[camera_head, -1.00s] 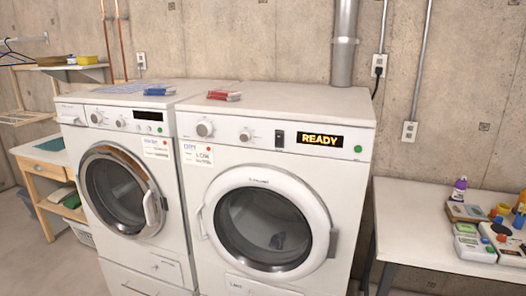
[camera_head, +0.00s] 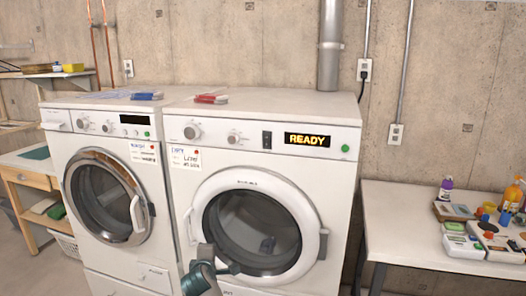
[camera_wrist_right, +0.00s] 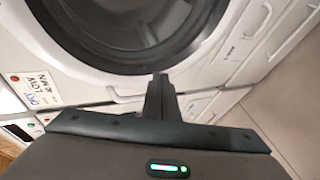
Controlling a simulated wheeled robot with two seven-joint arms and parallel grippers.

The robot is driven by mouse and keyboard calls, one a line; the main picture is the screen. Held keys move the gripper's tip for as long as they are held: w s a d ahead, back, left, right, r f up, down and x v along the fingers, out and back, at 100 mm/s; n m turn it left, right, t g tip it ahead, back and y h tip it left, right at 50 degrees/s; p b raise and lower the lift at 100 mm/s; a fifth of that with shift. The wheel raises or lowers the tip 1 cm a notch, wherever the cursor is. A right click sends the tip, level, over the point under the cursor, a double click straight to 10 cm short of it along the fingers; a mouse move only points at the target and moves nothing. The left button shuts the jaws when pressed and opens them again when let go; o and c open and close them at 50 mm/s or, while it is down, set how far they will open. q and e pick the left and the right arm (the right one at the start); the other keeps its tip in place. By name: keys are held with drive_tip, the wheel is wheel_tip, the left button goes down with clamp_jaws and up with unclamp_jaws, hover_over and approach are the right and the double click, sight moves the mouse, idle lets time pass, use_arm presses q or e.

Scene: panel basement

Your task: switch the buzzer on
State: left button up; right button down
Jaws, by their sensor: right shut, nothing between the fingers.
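The dryer (camera_head: 262,170) is the right-hand white machine. Its panel has two round knobs, a dark rocker switch (camera_head: 267,139), a display (camera_head: 307,140) reading READY in yellow, and a green button (camera_head: 345,148). No buzzer lettering is readable, and the switch's position is too small to tell. My right gripper (camera_head: 232,268) is low in front of the dryer's round door, below the panel. In the right wrist view its fingers (camera_wrist_right: 160,80) are shut and empty, with the door's dark ring beyond. Whether it touches the door cannot be told. My left gripper is not in view.
The washer (camera_head: 105,180) stands to the left. Red and blue items (camera_head: 211,99) lie on the machine tops. A table (camera_head: 400,215) with bottles and boxes is at the right. The space before the dryer panel is clear.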

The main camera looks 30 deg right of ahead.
sight(267, 145)
drive_tip(key=s+d+r+m+h, duration=0.1)
drive_tip(key=d+r+h, duration=0.25)
drive_tip(key=r, duration=1.65)
use_arm(q)
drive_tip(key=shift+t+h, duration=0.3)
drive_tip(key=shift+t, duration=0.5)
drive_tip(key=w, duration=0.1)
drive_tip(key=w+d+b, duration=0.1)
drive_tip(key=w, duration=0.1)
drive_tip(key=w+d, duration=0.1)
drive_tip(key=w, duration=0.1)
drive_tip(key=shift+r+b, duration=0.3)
drive_tip(key=shift+b, duration=0.1)
use_arm(e)
drive_tip(key=s+d+r+m+h, duration=0.1)
drive_tip(key=s+d+r, duration=0.1)
drive_tip(key=s+r, duration=0.2)
drive_tip(key=s+d+r+m+g+h, duration=0.1)
drive_tip(key=s+r, duration=0.4)
drive_tip(key=r, duration=0.6)
drive_tip(key=shift+d+m+h, duration=0.4)
drive_tip(key=shift+d+h, duration=0.05)
drive_tip(key=shift+d, duration=0.75)
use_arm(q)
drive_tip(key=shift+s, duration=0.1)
use_arm(e)
drive_tip(key=shift+r, duration=0.1)
